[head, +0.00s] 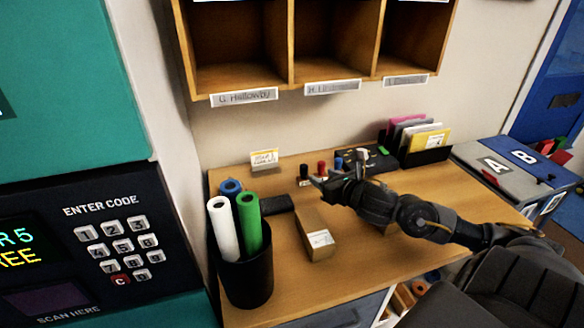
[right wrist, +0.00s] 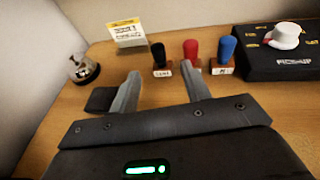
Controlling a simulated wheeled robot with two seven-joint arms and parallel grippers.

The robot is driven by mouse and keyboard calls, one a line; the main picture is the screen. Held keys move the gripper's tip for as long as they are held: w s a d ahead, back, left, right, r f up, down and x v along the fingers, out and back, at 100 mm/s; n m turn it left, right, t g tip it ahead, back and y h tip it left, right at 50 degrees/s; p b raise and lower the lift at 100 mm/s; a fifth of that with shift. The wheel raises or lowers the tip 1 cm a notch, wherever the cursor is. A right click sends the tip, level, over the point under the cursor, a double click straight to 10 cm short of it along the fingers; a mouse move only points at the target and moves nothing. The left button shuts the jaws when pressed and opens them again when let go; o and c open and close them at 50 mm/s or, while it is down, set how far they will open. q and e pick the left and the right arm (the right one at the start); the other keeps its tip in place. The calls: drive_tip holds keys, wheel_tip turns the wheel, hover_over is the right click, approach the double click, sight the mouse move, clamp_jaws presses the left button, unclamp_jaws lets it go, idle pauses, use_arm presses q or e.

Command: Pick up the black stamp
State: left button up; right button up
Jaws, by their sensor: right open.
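The black stamp (head: 304,173) stands upright on the desk near the wall, at the left end of a row of stamps. In the right wrist view the black stamp (right wrist: 159,57) has a dark handle on a wooden base with a white label. My right gripper (head: 314,181) is open and empty, just in front of the stamps. In the right wrist view its two fingers (right wrist: 160,88) point toward the black stamp, which stands beyond the gap between them. My left gripper is not in view.
The red stamp (right wrist: 191,52) and blue stamp (right wrist: 227,52) stand close to the right. A black box with a white knob (right wrist: 285,40) is further right. A bell (right wrist: 83,68) and a yellow-white card (right wrist: 127,35) are left. A small carton (head: 315,236) and tube holder (head: 245,272) stand nearer.

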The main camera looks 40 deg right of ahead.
sight(306, 168)
drive_tip(key=shift+w, duration=0.7)
drive_tip(key=p+x, duration=0.1)
drive_tip(key=x, duration=0.2)
drive_tip(key=shift+w+d+f, duration=0.1)
drive_tip(key=shift+w+f, duration=0.05)
drive_tip(key=shift+w, duration=0.1)
drive_tip(key=shift+w+f, duration=0.2)
drive_tip(key=shift+w, duration=0.2)
drive_tip(key=shift+w+p, duration=0.25)
drive_tip(key=shift+p, duration=0.15)
drive_tip(key=p+x, duration=0.1)
drive_tip(key=x, duration=0.2)
drive_tip(key=shift+w, duration=0.4)
drive_tip(key=shift+w+f, duration=0.25)
drive_tip(key=shift+w, duration=0.15)
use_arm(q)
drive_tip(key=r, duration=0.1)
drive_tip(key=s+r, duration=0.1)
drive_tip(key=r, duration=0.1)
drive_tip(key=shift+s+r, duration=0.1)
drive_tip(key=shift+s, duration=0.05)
use_arm(e)
clamp_jaws()
drive_tip(key=shift+r, duration=0.1)
